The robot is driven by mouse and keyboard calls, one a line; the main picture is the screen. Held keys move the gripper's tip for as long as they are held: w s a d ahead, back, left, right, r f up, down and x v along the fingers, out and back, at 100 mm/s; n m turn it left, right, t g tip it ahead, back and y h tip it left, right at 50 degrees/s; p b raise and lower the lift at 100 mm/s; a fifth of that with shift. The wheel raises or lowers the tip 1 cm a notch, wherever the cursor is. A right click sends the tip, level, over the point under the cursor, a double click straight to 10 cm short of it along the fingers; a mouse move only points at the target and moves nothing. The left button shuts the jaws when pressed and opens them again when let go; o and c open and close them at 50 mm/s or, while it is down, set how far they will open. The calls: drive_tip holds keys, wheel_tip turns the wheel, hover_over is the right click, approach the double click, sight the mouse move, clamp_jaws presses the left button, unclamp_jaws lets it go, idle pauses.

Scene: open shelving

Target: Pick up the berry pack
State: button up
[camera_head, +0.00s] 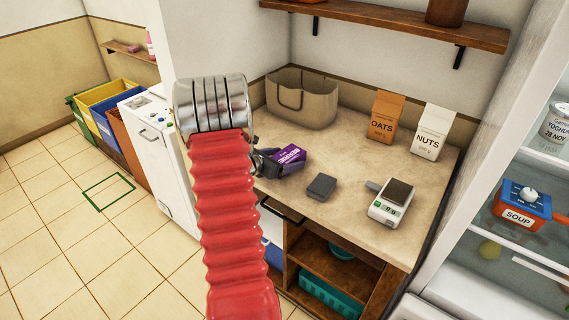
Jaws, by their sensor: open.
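A small purple pack with white lettering (290,154), likely the berry pack, lies on the beige counter (335,208) toward its left side. The lettering is too small to read. My gripper (279,163) is dark and open, right at the left end of the pack. Part of the gripper is hidden behind my red ribbed arm. I cannot tell whether the fingers touch the pack or stand around it.
A beige basket (302,98), an oats bag (385,117) and a nuts bag (431,132) stand at the counter's back. A dark grey block (321,186) and a scale (391,202) lie to the right. A shelf (400,22) hangs above; an open fridge (480,165) is at right.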

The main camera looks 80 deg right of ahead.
idle(0.4)
drive_tip(key=c, duration=1.3)
